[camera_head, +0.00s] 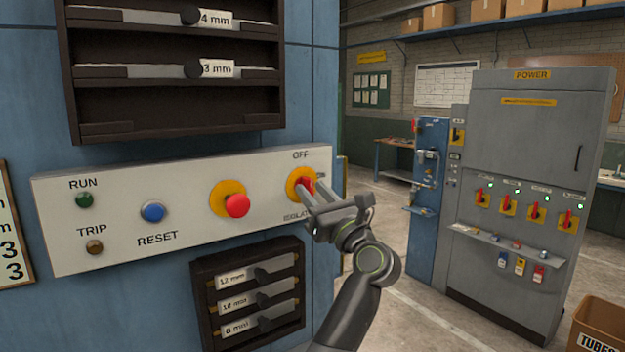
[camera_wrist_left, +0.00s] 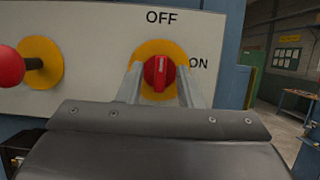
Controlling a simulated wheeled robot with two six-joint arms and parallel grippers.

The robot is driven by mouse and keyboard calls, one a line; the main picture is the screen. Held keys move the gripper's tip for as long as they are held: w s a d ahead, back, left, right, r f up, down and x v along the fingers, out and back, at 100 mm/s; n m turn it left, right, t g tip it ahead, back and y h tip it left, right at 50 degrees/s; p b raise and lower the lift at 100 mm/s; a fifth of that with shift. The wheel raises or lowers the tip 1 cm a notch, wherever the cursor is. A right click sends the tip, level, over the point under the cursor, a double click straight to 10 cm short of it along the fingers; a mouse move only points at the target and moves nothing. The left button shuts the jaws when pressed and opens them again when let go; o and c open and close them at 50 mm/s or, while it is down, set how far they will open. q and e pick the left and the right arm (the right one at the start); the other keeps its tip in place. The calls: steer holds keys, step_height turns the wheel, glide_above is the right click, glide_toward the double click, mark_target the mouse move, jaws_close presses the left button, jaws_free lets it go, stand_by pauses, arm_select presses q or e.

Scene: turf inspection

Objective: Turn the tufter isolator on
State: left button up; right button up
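The isolator switch is a red rotary knob (camera_wrist_left: 158,73) on a yellow round plate (camera_wrist_left: 160,50), at the right end of a pale control panel (camera_head: 120,210). Its white mark stands upright, towards the OFF label above; ON is to its right. In the head view the knob (camera_head: 307,184) is partly hidden by my left gripper (camera_head: 311,191). In the left wrist view the two fingers (camera_wrist_left: 158,82) stand apart, one on each side of the knob, with narrow gaps seeming to show. My right gripper is in neither view.
A red mushroom button (camera_head: 237,205) sticks out left of the isolator. A blue RESET button (camera_head: 152,211) is further left. Dark racks are above and below the panel, the lower rack (camera_head: 203,300) close under it. A grey POWER cabinet (camera_head: 540,130) stands apart at right.

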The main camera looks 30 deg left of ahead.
arm_select(q)
steer(key=shift+w+a+r, duration=0.2)
steer(key=shift+a, duration=0.25)
jaws_close()
